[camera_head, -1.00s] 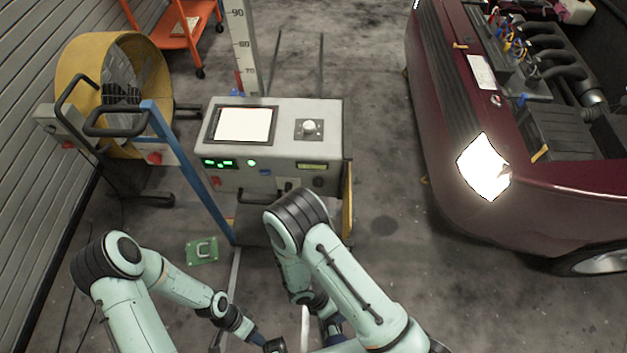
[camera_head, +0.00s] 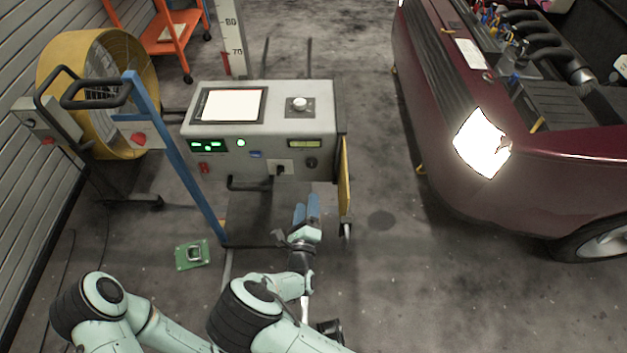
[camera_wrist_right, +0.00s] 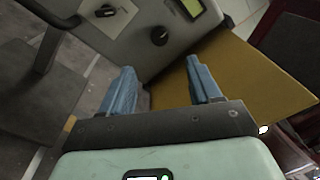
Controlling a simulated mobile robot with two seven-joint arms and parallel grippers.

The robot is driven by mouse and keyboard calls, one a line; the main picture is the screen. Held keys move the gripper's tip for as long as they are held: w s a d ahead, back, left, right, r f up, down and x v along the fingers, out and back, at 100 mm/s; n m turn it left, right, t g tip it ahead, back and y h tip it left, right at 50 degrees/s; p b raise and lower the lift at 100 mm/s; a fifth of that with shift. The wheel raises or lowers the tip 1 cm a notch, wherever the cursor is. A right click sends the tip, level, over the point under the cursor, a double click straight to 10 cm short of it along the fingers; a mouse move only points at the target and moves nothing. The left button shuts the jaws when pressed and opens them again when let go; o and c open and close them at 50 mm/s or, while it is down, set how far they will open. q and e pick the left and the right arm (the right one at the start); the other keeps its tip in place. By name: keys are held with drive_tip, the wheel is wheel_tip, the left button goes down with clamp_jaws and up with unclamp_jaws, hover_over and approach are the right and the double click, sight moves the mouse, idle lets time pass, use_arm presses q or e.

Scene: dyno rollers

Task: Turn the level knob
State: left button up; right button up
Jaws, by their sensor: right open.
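A grey control console (camera_head: 225,150) stands in front of me. Its front face has a round black knob (camera_head: 311,162) under a small green display (camera_head: 305,143), and a black switch (camera_head: 280,169) on a light plate. A pale round knob (camera_head: 300,103) sits on its top. I cannot read which is labelled level. My right gripper (camera_head: 306,203), with blue fingers, is open and empty, in front of and below the front face. In the right wrist view the black knob (camera_wrist_right: 159,36) lies beyond the gap between the open fingers (camera_wrist_right: 160,66), apart from them. My left gripper is not in view.
A yellow panel (camera_head: 346,180) hangs at the console's right side; in the wrist view it (camera_wrist_right: 240,80) lies behind the right finger. A blue post (camera_head: 170,155) and a yellow fan (camera_head: 95,85) are left. A dark red car (camera_head: 440,110) is right.

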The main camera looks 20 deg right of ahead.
sight(311, 166)
use_arm(q)
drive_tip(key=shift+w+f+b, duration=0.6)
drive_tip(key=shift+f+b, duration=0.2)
drive_tip(key=shift+b, duration=0.15)
use_arm(e)
drive_tip(key=x, duration=1.3)
drive_tip(key=shift+w+d+f, duration=0.1)
drive_tip(key=shift+w, duration=0.15)
drive_tip(key=c, duration=1)
